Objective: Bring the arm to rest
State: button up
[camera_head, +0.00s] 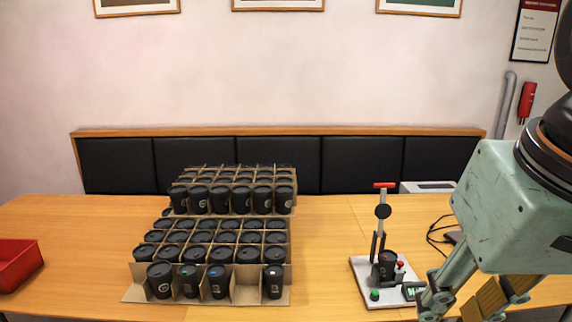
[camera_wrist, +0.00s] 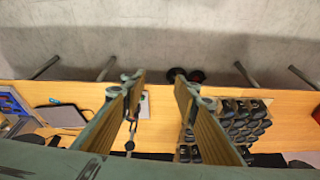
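My gripper (camera_head: 470,304) hangs at the lower right of the head view, its lower part near the frame edge. In the wrist view its two tan-padded fingers (camera_wrist: 159,82) stand apart with nothing between the pads. The laser marker (camera_head: 362,272) has a white base, a black column and a red-topped lever. A black lidded cup (camera_head: 386,264) sits on it. In the head view my gripper overlaps the base's right edge; I cannot tell how far apart they are. My arm is bent at the right.
Cardboard dividers (camera_head: 134,293) with several black lidded cups (camera_head: 160,281) stand left of the marker; one front cell is empty. A red bin (camera_head: 18,262) sits at the far left. A black padded bench back (camera_head: 280,158) runs behind the table (camera_head: 75,240). Cables lie behind my gripper.

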jog(key=shift+n, duration=0.5)
jog(key=shift+s+a+f, duration=0.1)
jog(key=shift+s+f, duration=0.15)
jog(key=shift+s, duration=0.4)
jog(key=shift+s+a+f, duration=0.1)
jog(key=shift+s+f, duration=0.1)
jog(key=shift+s, duration=0.4)
jog(key=shift+s+f, duration=0.25)
jog(key=shift+s, duration=0.4)
